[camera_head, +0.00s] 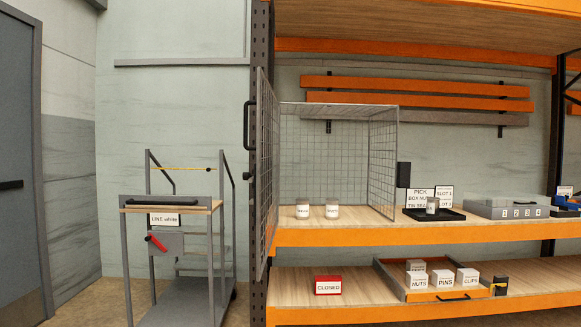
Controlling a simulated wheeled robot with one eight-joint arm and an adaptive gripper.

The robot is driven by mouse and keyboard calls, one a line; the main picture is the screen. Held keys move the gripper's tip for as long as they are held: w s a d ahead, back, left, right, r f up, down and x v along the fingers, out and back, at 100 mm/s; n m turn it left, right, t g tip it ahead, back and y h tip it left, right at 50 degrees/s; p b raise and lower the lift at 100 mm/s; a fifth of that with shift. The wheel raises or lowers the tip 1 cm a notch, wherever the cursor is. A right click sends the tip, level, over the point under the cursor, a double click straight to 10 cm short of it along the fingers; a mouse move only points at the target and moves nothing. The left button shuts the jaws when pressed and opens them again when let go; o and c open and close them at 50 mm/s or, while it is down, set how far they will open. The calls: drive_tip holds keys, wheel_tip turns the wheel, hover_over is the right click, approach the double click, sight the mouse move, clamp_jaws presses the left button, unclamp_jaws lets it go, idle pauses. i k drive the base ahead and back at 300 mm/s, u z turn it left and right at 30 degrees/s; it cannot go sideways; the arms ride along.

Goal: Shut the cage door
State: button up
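The cage door (265,165) is a tall grey wire-mesh panel at the left end of the orange shelf. It stands open, seen nearly edge-on and swung out from the cage front. A black handle (248,125) is on its left side, and a small dark knob (247,176) sits lower down. The wire cage (383,160) stands on the upper shelf with its front uncovered. A black box (403,174) is beside the cage's right front edge. My gripper is not in view.
A grey cart (172,203) labelled "LINE white" stands left of the door, close to it. A black tray (434,214) and grey case (507,207) are right of the cage. A red "CLOSED" box (328,285) and orange-edged drawer (394,280) are on the lower shelf.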

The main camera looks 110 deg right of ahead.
sight(260, 172)
drive_tip(key=z, duration=4.05)
drive_tip(key=i, duration=1)
drive_tip(key=z, duration=0.15)
drive_tip(key=k, duration=0.95)
drive_tip(key=u, duration=0.05)
